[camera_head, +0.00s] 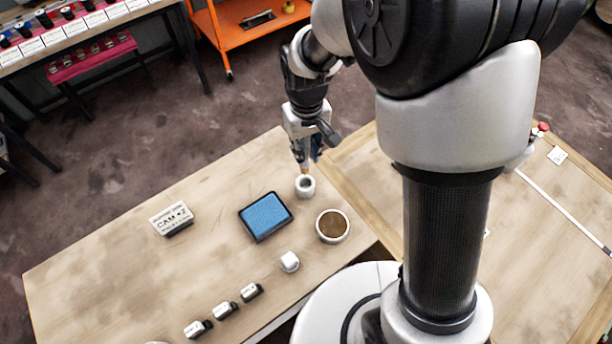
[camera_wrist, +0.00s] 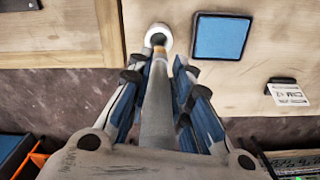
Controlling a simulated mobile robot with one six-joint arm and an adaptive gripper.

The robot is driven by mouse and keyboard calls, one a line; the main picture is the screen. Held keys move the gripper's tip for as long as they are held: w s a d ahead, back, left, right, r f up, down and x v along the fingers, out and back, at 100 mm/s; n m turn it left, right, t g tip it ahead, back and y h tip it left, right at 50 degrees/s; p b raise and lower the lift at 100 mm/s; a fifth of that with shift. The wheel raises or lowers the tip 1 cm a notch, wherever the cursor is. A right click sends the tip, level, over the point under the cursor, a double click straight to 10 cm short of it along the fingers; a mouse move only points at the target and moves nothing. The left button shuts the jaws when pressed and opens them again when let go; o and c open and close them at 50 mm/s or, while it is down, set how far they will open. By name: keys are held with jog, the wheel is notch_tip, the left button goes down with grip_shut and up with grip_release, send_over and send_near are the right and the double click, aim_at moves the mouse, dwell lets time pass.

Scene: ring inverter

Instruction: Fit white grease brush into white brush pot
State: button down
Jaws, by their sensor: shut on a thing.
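The white brush pot (camera_head: 305,187) stands upright near the back right edge of the wooden table. It also shows at the top of the wrist view (camera_wrist: 158,32), with a dark round opening. My gripper (camera_head: 306,161) is above the pot, pointing down, shut on the white grease brush. The brush shows in the wrist view as a long pale rod (camera_wrist: 158,105) between the fingers, with a brownish end toward the pot. That end is at or just above the pot's mouth. I cannot tell whether it is inside the rim.
A blue pad in a black frame (camera_head: 266,216), a round dish with brown contents (camera_head: 332,227) and a small white cup (camera_head: 289,262) stand nearby. A labelled block (camera_head: 172,219) lies farther left. Several small labelled pieces line the front edge. The left tabletop is mostly clear.

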notch_tip(320, 180, down, 11)
jog(key=b, duration=0.2)
jog(key=shift+w+f+b, duration=0.1)
jog(key=shift+b, duration=0.25)
jog(key=shift+f, duration=0.3)
jog(key=c, duration=1.5)
grip_release()
jog(key=shift+r, duration=0.1)
jog(key=shift+o, duration=0.2)
